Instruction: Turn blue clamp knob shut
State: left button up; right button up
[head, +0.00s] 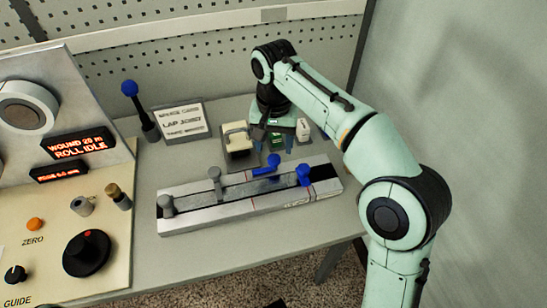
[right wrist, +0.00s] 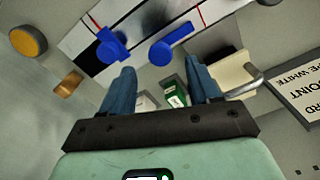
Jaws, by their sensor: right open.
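Two blue clamp knobs sit at the right half of the long splicing fixture (head: 240,202). One blue knob (head: 273,161) is on its back edge and the other blue knob (head: 303,175) is nearer the right end. In the right wrist view the two blue knobs (right wrist: 172,43) (right wrist: 112,45) lie just beyond my fingertips. My right gripper (head: 276,146) points down behind the fixture, open, with its fingers (right wrist: 160,76) apart and no knob between them. It appears not to touch either knob. My left gripper is out of view.
A cream dispenser (head: 238,145) and small boxes (head: 303,128) are close around my gripper. A sign (head: 181,121) and a blue-tipped lever (head: 130,89) stand left. The control panel (head: 110,262) fills the left side.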

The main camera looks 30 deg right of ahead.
aim_at(274, 158)
jog(key=shift+f+b, duration=0.65)
jog(key=shift+f, duration=1.75)
jog(key=c, duration=1)
jog(key=shift+c, duration=0.2)
